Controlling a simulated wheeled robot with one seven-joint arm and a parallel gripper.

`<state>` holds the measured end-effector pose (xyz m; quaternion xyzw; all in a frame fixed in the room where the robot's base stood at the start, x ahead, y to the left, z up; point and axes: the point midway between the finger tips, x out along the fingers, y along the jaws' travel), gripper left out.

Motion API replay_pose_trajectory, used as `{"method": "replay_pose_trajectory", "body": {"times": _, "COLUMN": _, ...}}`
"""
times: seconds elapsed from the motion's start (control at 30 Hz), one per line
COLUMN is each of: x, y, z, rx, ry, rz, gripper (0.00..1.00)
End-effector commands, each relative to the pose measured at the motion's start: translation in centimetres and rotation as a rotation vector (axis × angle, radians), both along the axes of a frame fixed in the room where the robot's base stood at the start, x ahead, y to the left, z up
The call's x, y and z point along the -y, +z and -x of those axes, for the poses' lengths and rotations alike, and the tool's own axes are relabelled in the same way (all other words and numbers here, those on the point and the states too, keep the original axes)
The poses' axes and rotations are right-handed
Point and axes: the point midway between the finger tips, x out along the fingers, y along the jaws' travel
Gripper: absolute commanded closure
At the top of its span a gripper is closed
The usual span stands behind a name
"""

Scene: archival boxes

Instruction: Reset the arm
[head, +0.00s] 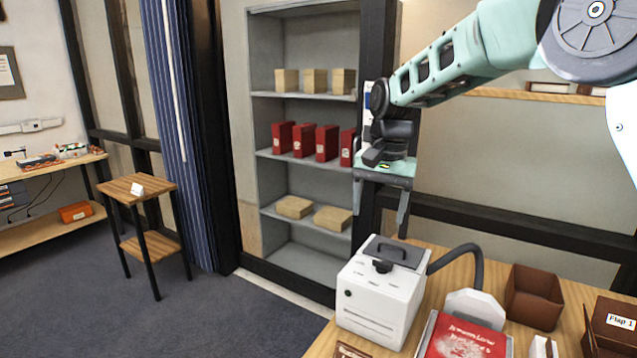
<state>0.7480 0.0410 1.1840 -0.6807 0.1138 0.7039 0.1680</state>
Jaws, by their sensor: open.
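My gripper (380,203) hangs from the end of my teal arm, right of the shelf unit and above the back of the white machine on the wooden table. Its two fingers point down and stand apart, with nothing seen between them. Part of the gripper overlaps the shelf's right edge in the picture.
A white machine (378,298) with a grey lid handle and hose stands on the table (440,252). Beside it are a red box (464,338), a brown open bin (533,296) and a brown box labelled "Flap 1" (612,325). A grey shelf (290,229) holds red and tan boxes.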

Motion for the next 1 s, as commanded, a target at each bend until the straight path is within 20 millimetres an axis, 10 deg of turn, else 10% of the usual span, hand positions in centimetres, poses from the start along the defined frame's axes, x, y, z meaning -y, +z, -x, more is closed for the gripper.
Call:
{"method": "replay_pose_trajectory", "body": {"times": 0.27, "x": -5.4, "y": -1.4, "z": 15.7, "rx": 0.026, "ry": 0.465, "rz": -0.065, "gripper": 0.31}}
{"method": "replay_pose_trajectory", "body": {"times": 0.53, "x": -4.5, "y": -4.9, "z": 30.3, "rx": 0.071, "ry": 0.893, "rz": -0.027, "gripper": 0.31}}
{"method": "replay_pose_trajectory", "body": {"times": 0.73, "x": -2.5, "y": -6.8, "z": 35.2, "rx": 0.086, "ry": 1.052, "rz": 0.011, "gripper": 0.31}}
{"method": "replay_pose_trajectory", "body": {"times": 1.0, "x": -2.2, "y": -7.1, "z": 35.8, "rx": 0.088, "ry": 1.077, "rz": 0.016, "gripper": 0.31}}
